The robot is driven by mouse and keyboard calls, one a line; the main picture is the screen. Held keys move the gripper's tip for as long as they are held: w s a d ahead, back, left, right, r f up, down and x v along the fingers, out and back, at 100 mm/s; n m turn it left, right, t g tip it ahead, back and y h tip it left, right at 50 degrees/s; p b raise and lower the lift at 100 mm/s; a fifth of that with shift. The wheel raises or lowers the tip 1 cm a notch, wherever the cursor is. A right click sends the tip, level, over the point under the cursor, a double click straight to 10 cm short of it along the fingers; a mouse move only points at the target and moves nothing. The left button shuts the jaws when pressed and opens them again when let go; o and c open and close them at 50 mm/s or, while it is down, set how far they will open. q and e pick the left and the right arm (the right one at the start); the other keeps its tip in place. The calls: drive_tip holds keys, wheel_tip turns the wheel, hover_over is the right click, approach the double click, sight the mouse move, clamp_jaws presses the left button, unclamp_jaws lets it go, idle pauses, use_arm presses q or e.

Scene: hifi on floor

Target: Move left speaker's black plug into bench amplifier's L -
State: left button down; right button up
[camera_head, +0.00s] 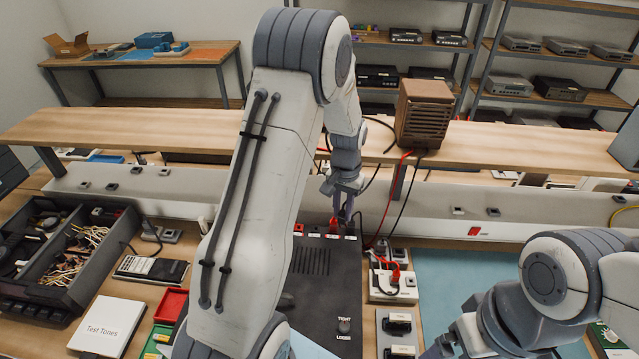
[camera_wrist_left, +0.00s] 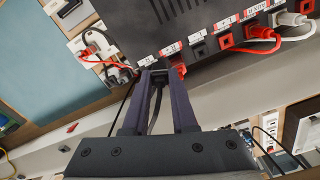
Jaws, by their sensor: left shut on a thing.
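The black bench amplifier (camera_head: 322,300) lies on the bench, with a row of labelled red and black sockets along its back edge. My left gripper (camera_head: 345,212) is over the right end of that row. In the left wrist view my left gripper (camera_wrist_left: 159,74) is shut on a black plug (camera_wrist_left: 158,77), right at the end socket label. The fingers mostly hide the plug and the socket there, so I cannot tell whether it is seated. A red socket (camera_wrist_left: 181,71) is beside it. A brown speaker (camera_head: 424,112) stands on the shelf. My right gripper (camera_head: 440,346) shows only partly at the bottom edge.
A red plug (camera_wrist_left: 262,33) and a grey plug (camera_wrist_left: 290,18) sit farther along the row. A white box (camera_head: 393,285) with red and black plugs stands right of the amplifier. A parts tray (camera_head: 105,245) is at left. A blue mat (camera_head: 460,275) is clear.

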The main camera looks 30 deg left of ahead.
use_arm(q)
drive_tip(key=shift+a+f+n, duration=0.7)
drive_tip(key=shift+a+f, duration=0.15)
drive_tip(key=shift+a, duration=0.5)
drive_tip(key=shift+a+f+n, duration=0.7)
drive_tip(key=shift+a+f, duration=0.15)
drive_tip(key=shift+a, duration=0.5)
drive_tip(key=shift+a+f+n, duration=0.7)
drive_tip(key=shift+a+f, duration=0.15)
drive_tip(key=shift+a, duration=0.5)
drive_tip(key=shift+f, duration=0.1)
use_arm(e)
drive_tip(key=shift+r, duration=0.7)
use_arm(q)
drive_tip(key=shift+f+b, duration=0.85)
drive_tip(key=shift+f, duration=0.15)
use_arm(e)
drive_tip(key=shift+f, duration=0.6)
use_arm(q)
drive_tip(key=c, duration=0.6)
unclamp_jaws()
drive_tip(key=shift+c, duration=0.2)
